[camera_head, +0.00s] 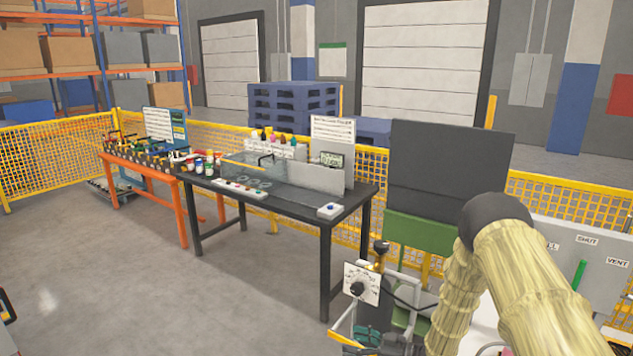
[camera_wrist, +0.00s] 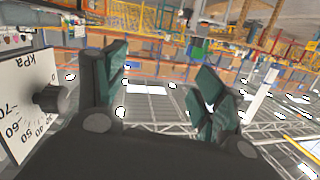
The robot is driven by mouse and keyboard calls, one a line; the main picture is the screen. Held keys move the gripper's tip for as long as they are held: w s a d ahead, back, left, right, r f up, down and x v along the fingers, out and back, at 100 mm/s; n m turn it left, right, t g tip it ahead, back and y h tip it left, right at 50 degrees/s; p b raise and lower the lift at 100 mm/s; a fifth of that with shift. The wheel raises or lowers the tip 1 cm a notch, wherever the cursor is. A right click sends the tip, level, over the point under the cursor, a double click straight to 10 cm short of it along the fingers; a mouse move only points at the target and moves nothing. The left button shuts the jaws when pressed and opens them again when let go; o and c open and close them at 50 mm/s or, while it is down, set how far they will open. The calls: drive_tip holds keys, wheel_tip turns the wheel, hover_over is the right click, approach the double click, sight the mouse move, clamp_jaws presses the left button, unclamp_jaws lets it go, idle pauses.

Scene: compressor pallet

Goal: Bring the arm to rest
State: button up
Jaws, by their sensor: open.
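My arm (camera_head: 500,265) shows at the lower right of the head view, wrapped in a tan ribbed cover and bent at a dark joint. My gripper (camera_wrist: 165,85) fills the lower middle of the wrist view. Its two green-padded fingers stand apart with nothing between them. A white dial plate (camera_wrist: 25,100) marked kPa, with a dark knob (camera_wrist: 52,98), is close by the left finger in the wrist view. The same dial plate (camera_head: 351,283) shows in the head view, left of my arm. The wrist view is tilted, with the warehouse behind the fingers.
A black workbench (camera_head: 290,200) with bottles and panels stands at the middle, and an orange bench (camera_head: 168,173) is left of it. A dark panel (camera_head: 440,160) on a green base and a grey cabinet (camera_head: 570,245) stand near my arm.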

drive_tip(key=s+d+f+m+h+b, duration=0.4)
drive_tip(key=s+f+m+h, duration=0.55)
drive_tip(key=s+f, duration=1)
drive_tip(key=s+d+f+m+g+h, duration=0.1)
drive_tip(key=s+d+g+h, duration=0.1)
drive_tip(key=s, duration=1.2)
drive_tip(key=s+d+f+m+g+h+b, duration=0.1)
drive_tip(key=s+d+g+h, duration=0.2)
drive_tip(key=s, duration=1.1)
drive_tip(key=shift+s+d+m+g, duration=0.4)
drive_tip(key=shift+d+g, duration=0.6)
drive_tip(key=shift+d, duration=0.25)
